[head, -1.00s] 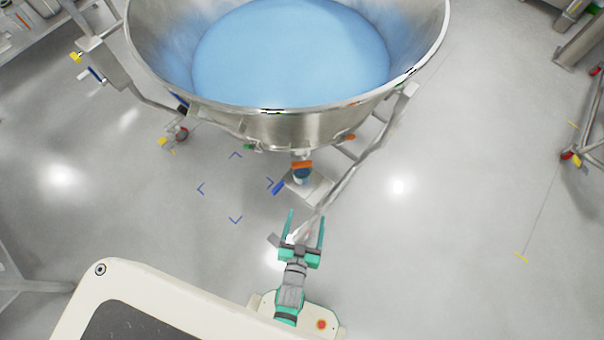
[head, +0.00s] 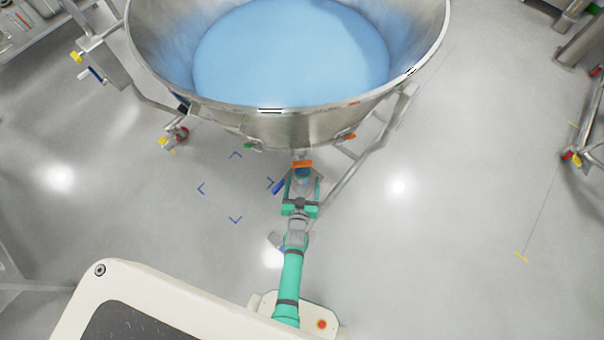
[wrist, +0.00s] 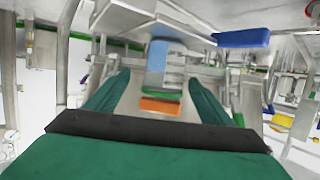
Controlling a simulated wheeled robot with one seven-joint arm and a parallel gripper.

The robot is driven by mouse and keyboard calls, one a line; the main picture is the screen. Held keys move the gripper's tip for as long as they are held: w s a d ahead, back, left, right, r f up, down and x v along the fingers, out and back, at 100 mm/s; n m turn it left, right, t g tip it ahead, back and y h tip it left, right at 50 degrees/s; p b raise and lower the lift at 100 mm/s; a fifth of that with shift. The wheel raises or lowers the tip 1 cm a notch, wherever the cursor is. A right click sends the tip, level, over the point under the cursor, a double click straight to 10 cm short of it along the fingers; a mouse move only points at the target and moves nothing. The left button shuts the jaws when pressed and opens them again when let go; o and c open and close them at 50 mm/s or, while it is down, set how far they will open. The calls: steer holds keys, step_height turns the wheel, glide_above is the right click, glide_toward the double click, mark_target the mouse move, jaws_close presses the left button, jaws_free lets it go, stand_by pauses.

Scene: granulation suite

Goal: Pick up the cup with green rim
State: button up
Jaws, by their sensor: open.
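The cup (wrist: 160,65) is a clear blue vessel with a green rim in the wrist view, which looks upside down, so its rim points down in the picture. In the head view the cup (head: 302,174) is small and partly covered, just under the bowl's outlet; its rim is not clear there. My gripper (head: 303,178) is open, with its two green fingers pointing at the cup. In the wrist view the cup lies between the fingertips of my gripper (wrist: 156,77), with a gap on each side. I cannot tell how deep it is between them.
A large steel bowl (head: 200,105) with blue contents hangs above. An orange part (head: 302,163) is close to the cup; it also shows in the wrist view (wrist: 160,106). A blue handle (head: 278,187) is left of the gripper. A slanted steel leg (head: 365,160) stands right. Floor is open farther right.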

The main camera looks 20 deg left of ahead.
glide_above(302, 172)
steer(key=s, duration=0.2)
steer(key=shift+d+f, duration=0.25)
steer(key=shift+f, duration=0.2)
steer(key=shift+d+f, duration=0.2)
steer(key=shift+f, duration=0.25)
steer(key=c, duration=1.2)
steer(key=shift+d, duration=0.1)
steer(key=shift+c, duration=0.4)
